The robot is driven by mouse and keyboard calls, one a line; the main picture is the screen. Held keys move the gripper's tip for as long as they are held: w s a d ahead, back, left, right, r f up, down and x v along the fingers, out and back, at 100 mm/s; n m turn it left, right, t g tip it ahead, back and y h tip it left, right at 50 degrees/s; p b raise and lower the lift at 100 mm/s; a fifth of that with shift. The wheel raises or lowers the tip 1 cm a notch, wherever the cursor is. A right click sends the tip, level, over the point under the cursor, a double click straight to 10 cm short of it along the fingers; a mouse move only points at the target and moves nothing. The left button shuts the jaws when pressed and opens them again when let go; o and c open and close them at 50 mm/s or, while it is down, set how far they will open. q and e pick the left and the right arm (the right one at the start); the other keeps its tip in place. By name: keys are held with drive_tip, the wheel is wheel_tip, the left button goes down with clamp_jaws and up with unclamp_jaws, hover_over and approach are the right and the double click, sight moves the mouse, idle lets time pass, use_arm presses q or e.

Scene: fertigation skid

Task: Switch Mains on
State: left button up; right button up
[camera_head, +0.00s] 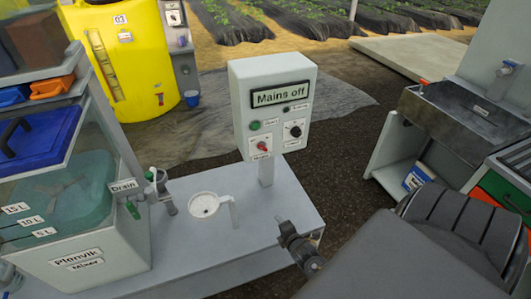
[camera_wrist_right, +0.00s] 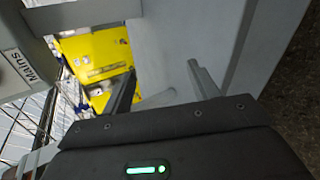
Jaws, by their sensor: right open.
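A grey control box (camera_head: 272,105) stands on a post on the skid.
The skid top (camera_head: 178,262) carries a clear mixer tank (camera_head: 75,205) at left, and a white round cup (camera_head: 203,205). A yellow tank (camera_head: 125,60) stands behind. A sink unit (camera_head: 470,110) is at right.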

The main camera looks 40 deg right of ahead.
drive_tip(key=w+d+r+n+t+h, duration=0.1)
drive_tip(key=w+r+n+t, duration=0.15)
drive_tip(key=r, duration=0.45)
drive_tip(key=w+d+r+n+t, duration=0.1)
drive_tip(key=w+r+n, duration=0.15)
drive_tip(key=r, duration=0.55)
drive_tip(key=n+t, duration=0.2)
approach(264, 148)
use_arm(q)
drive_tip(key=shift+s+r+p, duration=0.65)
drive_tip(key=shift+r+p, duration=0.05)
drive_tip(key=shift+p, duration=0.1)
use_arm(e)
drive_tip(key=shift+h, duration=0.4)
drive_tip(key=x, duration=0.9)
drive_tip(key=shift+w+a+f, duration=0.1)
drive_tip(key=shift+w+f, duration=0.05)
drive_tip(key=shift+f, duration=0.1)
drive_tip(key=c, duration=1)
